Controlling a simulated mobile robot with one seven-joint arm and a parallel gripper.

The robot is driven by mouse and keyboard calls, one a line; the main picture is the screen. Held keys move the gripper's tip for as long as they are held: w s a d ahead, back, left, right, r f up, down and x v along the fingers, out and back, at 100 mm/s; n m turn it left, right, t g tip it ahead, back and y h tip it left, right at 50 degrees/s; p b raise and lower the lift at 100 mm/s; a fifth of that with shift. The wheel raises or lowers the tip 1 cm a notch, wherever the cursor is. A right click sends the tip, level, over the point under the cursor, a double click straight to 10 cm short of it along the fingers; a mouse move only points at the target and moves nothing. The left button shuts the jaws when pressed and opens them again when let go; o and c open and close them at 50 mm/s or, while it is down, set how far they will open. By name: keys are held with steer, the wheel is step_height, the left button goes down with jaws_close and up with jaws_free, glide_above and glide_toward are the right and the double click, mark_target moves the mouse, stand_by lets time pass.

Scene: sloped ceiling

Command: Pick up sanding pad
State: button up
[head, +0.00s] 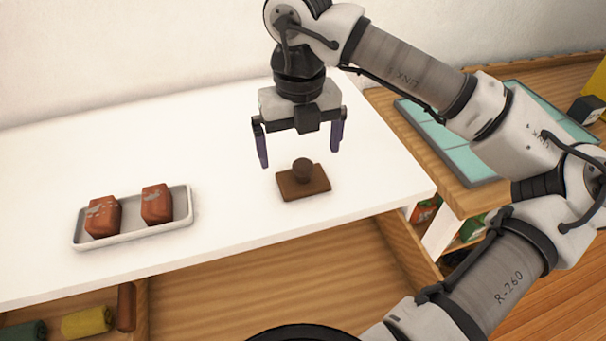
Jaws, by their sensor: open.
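The likely sanding pad is a flat brown block (303,186) with a round dark knob on top. It lies on the white tabletop (215,150) near the front edge. My gripper (300,158) is open and empty, pointing down. Its two purple fingers are spread wide, one to the left of the block's knob and one to the right in the picture. The fingertips appear above or behind the block; the exact gap is hard to tell from this single view.
A white tray (135,242) with two reddish-brown blocks (103,217) stands to the left. Below the front edge is an open wooden drawer (270,285), with rolled cloths (87,322) at lower left. A wooden bench with a teal mat (470,150) is at right. The tabletop around the block is clear.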

mark_target(303, 164)
steer(key=shift+w+d+f+p, duration=0.1)
steer(key=shift+f+p, duration=0.3)
steer(key=shift+f, duration=1.25)
steer(key=shift+w+d+f+p, duration=0.1)
steer(key=shift+f+p, duration=0.25)
steer(key=shift+f, duration=1.3)
steer(key=c, duration=0.9)
step_height(303, 164, up, 20)
steer(key=b, duration=0.1)
steer(key=shift+b, duration=0.3)
